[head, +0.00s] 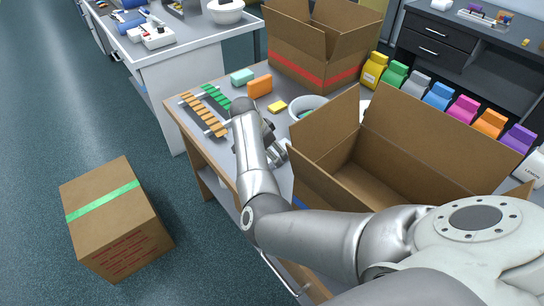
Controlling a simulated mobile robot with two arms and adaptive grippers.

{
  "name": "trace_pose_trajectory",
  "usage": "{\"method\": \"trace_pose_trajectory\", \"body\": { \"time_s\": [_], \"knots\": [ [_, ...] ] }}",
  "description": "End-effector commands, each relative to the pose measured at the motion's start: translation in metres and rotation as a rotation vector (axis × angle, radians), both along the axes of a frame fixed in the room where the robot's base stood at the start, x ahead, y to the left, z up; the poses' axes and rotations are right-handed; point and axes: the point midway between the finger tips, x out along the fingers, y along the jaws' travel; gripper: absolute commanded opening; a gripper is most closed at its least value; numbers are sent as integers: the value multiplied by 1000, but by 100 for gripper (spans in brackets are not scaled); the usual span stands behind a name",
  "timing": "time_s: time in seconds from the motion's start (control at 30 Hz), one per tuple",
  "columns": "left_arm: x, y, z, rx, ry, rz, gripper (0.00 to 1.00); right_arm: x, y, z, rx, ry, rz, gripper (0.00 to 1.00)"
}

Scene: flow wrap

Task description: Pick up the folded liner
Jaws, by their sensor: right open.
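I cannot pick out a folded liner for certain. A small teal item (242,76) and a small yellow item (277,107) lie on the table, but I cannot tell whether either one is the liner. My right gripper (280,150) is open, low over the table beside the left wall of the large open carton (440,140). My own wrist partly hides it, and I see nothing held in it. Its fingertips and the table right under them are hard to make out. My left gripper is not in view.
On the table (222,153) stand an orange box (260,86), a white bowl (308,108), orange and green slatted strips (203,112) and a red-banded open carton (315,65). A green-taped closed carton (115,215) sits on the floor.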

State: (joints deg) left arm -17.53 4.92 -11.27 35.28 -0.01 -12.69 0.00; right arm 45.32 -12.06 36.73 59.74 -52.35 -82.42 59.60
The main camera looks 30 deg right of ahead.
Motion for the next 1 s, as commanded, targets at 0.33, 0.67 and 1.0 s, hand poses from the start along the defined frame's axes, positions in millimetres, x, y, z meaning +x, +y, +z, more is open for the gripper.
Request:
{"method": "trace_pose_trajectory", "body": {
  "time_s": [0.33,0.67,1.0],
  "knots": [
    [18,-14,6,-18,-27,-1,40,1,-9,-25,1,1,1,83],
    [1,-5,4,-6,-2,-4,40,1,-9,-26,1,1,1,64],
    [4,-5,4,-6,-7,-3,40,1,-9,-25,1,1,1,37]
  ]
}}
